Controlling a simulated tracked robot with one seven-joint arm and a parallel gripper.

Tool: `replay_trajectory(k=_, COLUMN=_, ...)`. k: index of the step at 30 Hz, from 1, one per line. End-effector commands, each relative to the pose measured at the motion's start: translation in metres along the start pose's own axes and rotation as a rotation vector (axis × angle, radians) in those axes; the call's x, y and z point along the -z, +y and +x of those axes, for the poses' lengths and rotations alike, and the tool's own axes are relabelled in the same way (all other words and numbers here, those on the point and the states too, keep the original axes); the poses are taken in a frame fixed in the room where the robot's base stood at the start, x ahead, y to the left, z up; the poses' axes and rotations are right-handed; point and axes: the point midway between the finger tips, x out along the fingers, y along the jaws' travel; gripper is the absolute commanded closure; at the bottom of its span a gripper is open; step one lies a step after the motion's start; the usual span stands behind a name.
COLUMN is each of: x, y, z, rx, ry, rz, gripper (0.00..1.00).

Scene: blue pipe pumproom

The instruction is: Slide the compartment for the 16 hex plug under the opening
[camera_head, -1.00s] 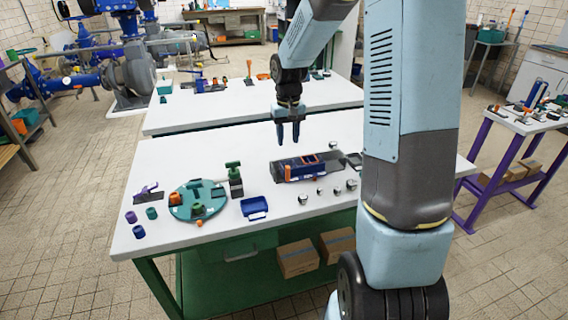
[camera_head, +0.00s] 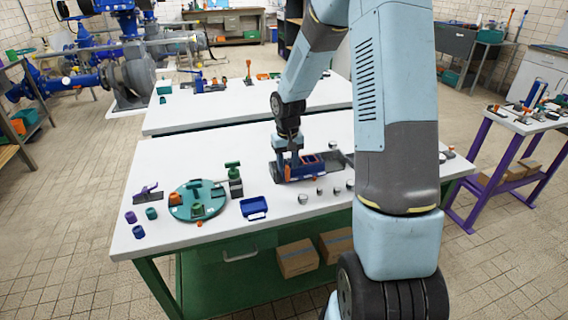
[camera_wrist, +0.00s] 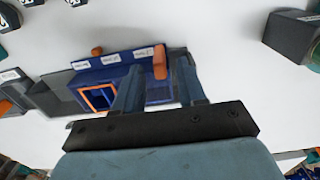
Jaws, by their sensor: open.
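The blue compartment box (camera_head: 309,172) sits on a dark rail (camera_head: 333,158) on the near white table. In the wrist view the box (camera_wrist: 112,69) has several white labels, too small to read, and compartments. One compartment has an orange square rim (camera_wrist: 99,86). An orange upright piece (camera_wrist: 160,62) stands at the box's edge. My gripper (camera_head: 287,160) is open, low over the left part of the box. In the wrist view its fingers (camera_wrist: 157,85) reach over the box, with the orange piece showing between their tips. I cannot tell whether they touch it.
Several metal plugs (camera_head: 320,191) stand in front of the box. To the left are a blue tray (camera_head: 254,207), a green clamp-like tool (camera_head: 234,178) and a round teal plate (camera_head: 186,203). The table behind the box is mostly clear.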

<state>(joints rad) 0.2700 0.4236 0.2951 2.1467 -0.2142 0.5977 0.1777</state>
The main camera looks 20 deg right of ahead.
Motion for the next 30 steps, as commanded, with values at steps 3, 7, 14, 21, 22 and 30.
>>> replay_trajectory(k=3, x=0.0, y=-0.0001, z=-0.0001, rx=0.0, ry=0.0, rz=0.0, gripper=0.67)
replay_trajectory(k=7, x=0.0, y=-0.0002, z=-0.0002, rx=0.0, ry=0.0, rz=0.0, gripper=0.8)
replay_trajectory(k=14, x=0.0, y=-0.0004, z=-0.0003, rx=0.0, ry=0.0, rz=0.0, gripper=1.0)
replay_trajectory(k=21, x=0.0, y=-0.0005, z=-0.0003, rx=0.0, ry=0.0, rz=0.0, gripper=1.0)
replay_trajectory(k=22, x=0.0, y=-0.0006, z=-0.0003, rx=0.0, ry=0.0, rz=0.0, gripper=1.0)
replay_trajectory(k=30, x=0.0001, y=-0.0014, z=-0.0003, rx=0.0, ry=0.0, rz=-0.003, gripper=1.0)
